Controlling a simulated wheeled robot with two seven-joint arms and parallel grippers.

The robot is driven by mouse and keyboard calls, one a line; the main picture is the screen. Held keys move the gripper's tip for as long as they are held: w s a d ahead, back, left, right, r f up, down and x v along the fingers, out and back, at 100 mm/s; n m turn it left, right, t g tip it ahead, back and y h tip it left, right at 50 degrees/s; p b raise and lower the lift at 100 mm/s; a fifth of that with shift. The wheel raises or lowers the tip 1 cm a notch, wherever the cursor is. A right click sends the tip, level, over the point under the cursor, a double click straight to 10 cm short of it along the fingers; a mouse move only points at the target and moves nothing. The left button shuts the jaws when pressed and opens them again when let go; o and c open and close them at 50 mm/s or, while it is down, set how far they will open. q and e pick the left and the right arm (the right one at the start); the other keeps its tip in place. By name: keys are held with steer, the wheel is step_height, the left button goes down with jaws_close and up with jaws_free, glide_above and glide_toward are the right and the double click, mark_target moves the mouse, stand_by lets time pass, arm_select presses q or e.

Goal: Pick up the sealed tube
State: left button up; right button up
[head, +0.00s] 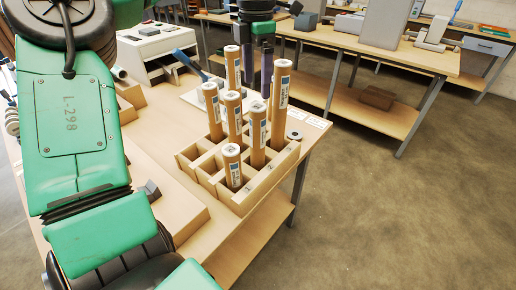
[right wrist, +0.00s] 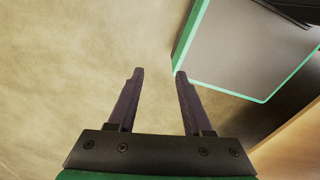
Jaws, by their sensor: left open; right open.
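Several brown cardboard tubes with white labels stand upright in a divided wooden rack (head: 243,200) in the head view. They include a tall right tube (head: 280,102), a back tube (head: 233,68), a middle tube (head: 257,136) and a low front tube (head: 232,166). I cannot tell which one is sealed. My left gripper (head: 258,84) points down with dark purple fingers apart, at the far side of the rack between the back tube and the tall right tube. It appears empty. My right gripper (right wrist: 158,73) is open and empty in the right wrist view, away from the tubes.
The rack stands near the right edge of a wooden table (head: 190,215). A white box-shaped device (head: 155,45) is behind it to the left. Another workbench (head: 400,50) stands beyond open floor (head: 400,210).

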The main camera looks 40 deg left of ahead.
arm_select(q)
steer(key=p, duration=0.1)
glide_above(258, 129)
steer(key=w+a, duration=0.2)
steer(key=f, duration=0.6)
steer(key=shift+s, duration=0.25)
steer(key=f+p, duration=0.1)
steer(key=f, duration=0.1)
steer(key=f+p, duration=0.1)
steer(key=f, duration=0.2)
steer(key=f+p, duration=0.2)
steer(key=f, duration=0.1)
steer(key=shift+d, duration=0.25)
steer(key=shift+f, duration=0.3)
jaws_close()
arm_select(e)
steer(key=r, duration=0.1)
steer(key=w+r, duration=0.1)
steer(key=r, duration=0.2)
steer(key=shift+w+a+r, duration=0.25)
steer(key=shift+a+r, duration=0.1)
